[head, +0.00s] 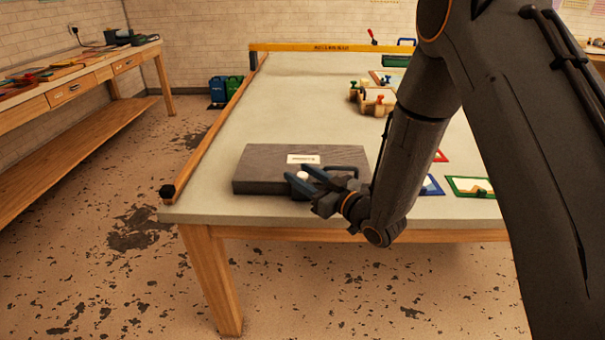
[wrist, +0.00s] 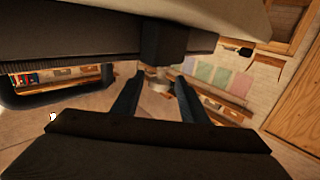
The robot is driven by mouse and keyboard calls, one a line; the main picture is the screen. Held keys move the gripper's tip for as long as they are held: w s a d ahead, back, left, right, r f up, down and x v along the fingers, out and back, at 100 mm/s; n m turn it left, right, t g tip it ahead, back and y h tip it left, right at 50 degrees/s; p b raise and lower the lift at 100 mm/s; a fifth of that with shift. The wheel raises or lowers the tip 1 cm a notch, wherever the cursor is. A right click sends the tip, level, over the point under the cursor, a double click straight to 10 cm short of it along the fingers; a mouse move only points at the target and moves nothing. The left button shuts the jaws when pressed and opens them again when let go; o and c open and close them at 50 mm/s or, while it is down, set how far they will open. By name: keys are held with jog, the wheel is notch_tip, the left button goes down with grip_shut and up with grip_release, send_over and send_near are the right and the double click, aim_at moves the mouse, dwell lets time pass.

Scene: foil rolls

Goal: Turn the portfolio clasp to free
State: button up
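The portfolio (head: 265,170) is a flat dark grey case with a white label, lying near the front left corner of the table. A small pale round knob (head: 302,175) shows at its front side, and I take it for the clasp. In the wrist view the knob (wrist: 158,82) sits below a dark block (wrist: 163,42) on the case's edge. My gripper (head: 308,179) is at the case's front. In the wrist view my gripper (wrist: 159,82) has its two fingers apart, one on either side of the knob. I cannot tell whether either finger touches it.
The case's dark handle (head: 343,169) is close beside my gripper. Framed pieces (head: 430,186) and a wooden item with coloured knobs (head: 376,100) lie farther along the table (head: 300,95). A wooden workbench (head: 75,80) stands at left, with open floor between.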

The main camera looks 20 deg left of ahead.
jog(key=c, duration=1)
jog(key=shift+m+t, duration=0.3)
jog(key=shift+t, duration=0.1)
jog(key=m+t+h, duration=0.3)
jog(key=t+h, duration=0.1)
jog(key=shift+s+a+p, duration=0.1)
jog(key=shift+a+p, duration=0.05)
jog(key=shift+p, duration=0.15)
jog(key=m+t+h, duration=0.1)
jog(key=m+h, duration=0.1)
jog(key=h, duration=0.1)
jog(key=m+t+h, duration=0.2)
jog(key=m+h, duration=0.3)
jog(key=h, duration=0.1)
jog(key=m+h, duration=0.2)
jog(key=h, duration=0.2)
jog(key=shift+m+t+h+p, duration=0.3)
jog(key=shift+t+p, duration=0.1)
jog(key=m+g+h, duration=0.1)
jog(key=m+h, duration=0.1)
jog(key=h, duration=0.1)
jog(key=m+g+h, duration=0.1)
jog(key=m+h, duration=0.1)
jog(key=h, duration=0.2)
jog(key=shift+m+b, duration=0.4)
jog(key=shift+g, duration=0.3)
